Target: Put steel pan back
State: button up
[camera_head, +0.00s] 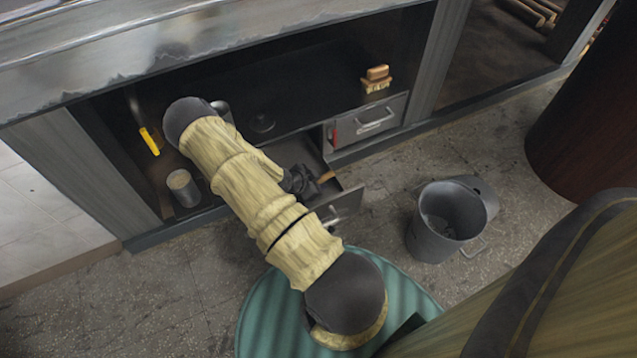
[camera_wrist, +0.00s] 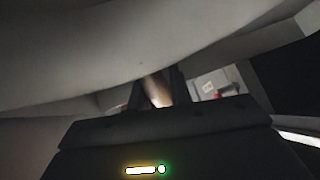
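I cannot clearly make out the steel pan in the head view. My gripper (camera_head: 298,182) is low by the open lower drawer (camera_head: 345,203), partly hidden behind my arm. A short wooden handle end (camera_head: 326,177) shows just right of it. In the wrist view, my gripper's dark fingers (camera_wrist: 156,90) stand on both sides of a brownish handle-like piece (camera_wrist: 157,92). I cannot tell whether they press on it. A large grey curved surface (camera_wrist: 110,50) fills the top of that view; I cannot tell whether it is the pan.
A closed upper drawer (camera_head: 372,121) with a red mark is right of the open one, and a brush (camera_head: 377,80) lies above it. A grey can (camera_head: 183,188) and yellow-handled tool (camera_head: 150,141) are at left. A bucket (camera_head: 447,222) stands on the floor at right.

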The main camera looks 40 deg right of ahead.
jog(key=o, duration=0.4)
jog(key=shift+r, duration=0.1)
jog(key=p+v, duration=0.6)
jog(key=v, duration=0.6)
